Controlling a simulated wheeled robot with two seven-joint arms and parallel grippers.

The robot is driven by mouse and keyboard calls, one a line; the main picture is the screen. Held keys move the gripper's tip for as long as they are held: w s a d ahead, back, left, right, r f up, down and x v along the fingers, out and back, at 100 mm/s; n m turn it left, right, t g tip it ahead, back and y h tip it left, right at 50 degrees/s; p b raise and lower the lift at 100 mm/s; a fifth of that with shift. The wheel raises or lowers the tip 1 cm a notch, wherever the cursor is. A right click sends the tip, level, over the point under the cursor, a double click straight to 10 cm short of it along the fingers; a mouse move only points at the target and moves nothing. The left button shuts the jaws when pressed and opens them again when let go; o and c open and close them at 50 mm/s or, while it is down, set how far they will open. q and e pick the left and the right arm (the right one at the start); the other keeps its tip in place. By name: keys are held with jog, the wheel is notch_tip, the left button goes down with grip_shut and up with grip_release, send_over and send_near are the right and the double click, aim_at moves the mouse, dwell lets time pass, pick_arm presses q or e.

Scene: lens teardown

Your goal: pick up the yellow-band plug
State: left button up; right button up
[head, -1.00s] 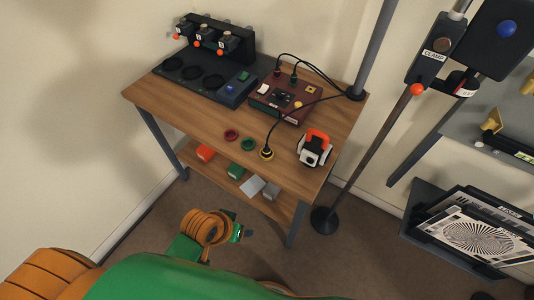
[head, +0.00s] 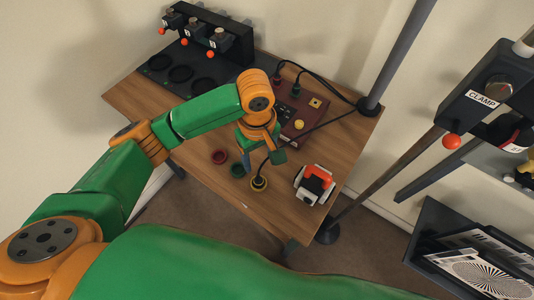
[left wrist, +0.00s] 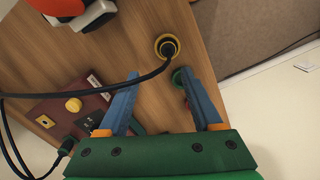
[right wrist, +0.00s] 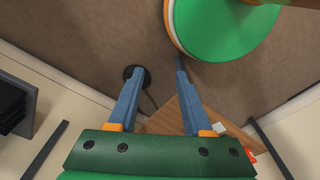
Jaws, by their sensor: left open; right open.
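The yellow-band plug (head: 259,184) stands on the wooden table near its front edge, with a black cable running from it. It also shows in the left wrist view (left wrist: 167,46), just beyond my open fingertips. My left gripper (head: 272,158) is open and empty above the table, just behind the plug in the head view; its own camera shows both blue fingers (left wrist: 157,75) apart. My right gripper (right wrist: 160,68) is open and empty, away from the plug, over the floor; it does not show in the head view.
A red ring (head: 219,157) and a green ring (head: 237,170) lie left of the plug. A white and orange device (head: 315,185) stands to its right. Behind are a dark red box (head: 303,118) with cables and a black rack (head: 208,38). A grey pole rises at the table's back right.

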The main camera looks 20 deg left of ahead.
aim_at(258, 178)
pick_arm(q)
jog(key=s+f, duration=0.2)
jog(key=f, duration=0.1)
jog(key=s+f, duration=0.1)
jog(key=shift+a+f, duration=0.15)
jog(key=shift+w+f, duration=0.35)
jog(key=shift+f, duration=0.55)
jog(key=shift+w+f, duration=0.1)
jog(key=shift+w, duration=0.2)
jog(key=shift+s, duration=0.25)
grip_shut()
jog(key=shift+w, duration=0.1)
pick_arm(e)
jog(key=shift+s+a+r, duration=0.1)
jog(key=shift+s, duration=0.75)
